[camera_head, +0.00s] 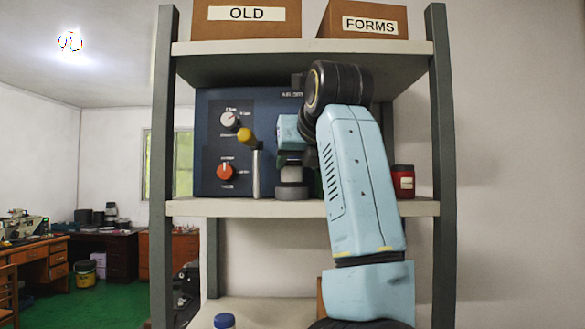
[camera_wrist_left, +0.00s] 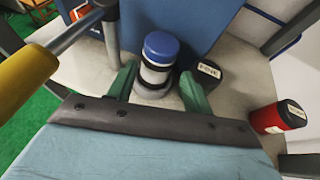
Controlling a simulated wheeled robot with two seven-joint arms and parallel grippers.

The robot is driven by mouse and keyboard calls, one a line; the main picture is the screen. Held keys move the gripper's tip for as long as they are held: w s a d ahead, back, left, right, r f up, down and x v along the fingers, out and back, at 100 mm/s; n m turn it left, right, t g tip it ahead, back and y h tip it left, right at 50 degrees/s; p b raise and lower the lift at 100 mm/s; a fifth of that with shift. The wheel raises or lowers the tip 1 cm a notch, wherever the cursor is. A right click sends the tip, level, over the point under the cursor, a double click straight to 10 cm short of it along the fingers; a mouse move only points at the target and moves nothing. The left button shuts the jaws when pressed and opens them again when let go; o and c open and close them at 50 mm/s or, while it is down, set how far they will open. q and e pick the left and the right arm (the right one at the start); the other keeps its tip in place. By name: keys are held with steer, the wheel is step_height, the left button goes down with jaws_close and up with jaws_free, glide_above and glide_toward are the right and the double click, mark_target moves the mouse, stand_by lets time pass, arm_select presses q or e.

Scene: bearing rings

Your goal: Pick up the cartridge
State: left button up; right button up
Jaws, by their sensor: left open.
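The cartridge is a white cylinder with a blue cap and dark bands. It stands upright on the middle shelf in the wrist view (camera_wrist_left: 156,74), with a dark ring around its lower part. In the head view only its white body (camera_head: 291,174) shows above a dark grey base; its top is hidden by my gripper. My left gripper (camera_wrist_left: 158,71) is open, with one green finger on each side of the cartridge. I cannot tell whether the fingers touch it. My right gripper is in neither view.
A blue machine (camera_head: 210,130) with dials stands behind. Its lever with a yellow knob (camera_head: 244,135) rises close left of the gripper. A dark canister (camera_wrist_left: 208,76) and a red can (camera_head: 403,183) stand to the right. Shelf posts flank the space.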

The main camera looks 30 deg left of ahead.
mark_target(295, 165)
arm_select(q)
steer(key=shift+w+a+f+p, duration=0.2)
steer(key=shift+w+a+p, duration=0.05)
steer(key=shift+a+p, duration=0.2)
steer(key=p+x, duration=0.1)
steer(key=x, duration=0.2)
steer(key=shift+w+a+f, duration=0.15)
steer(key=shift+w+a, duration=0.05)
steer(key=shift+a, duration=0.15)
steer(key=shift+w+a+f, duration=0.15)
steer(key=shift+a, duration=0.05)
steer(key=shift+d, duration=0.15)
steer(key=shift+c, duration=0.5)
steer(key=c, duration=0.7)
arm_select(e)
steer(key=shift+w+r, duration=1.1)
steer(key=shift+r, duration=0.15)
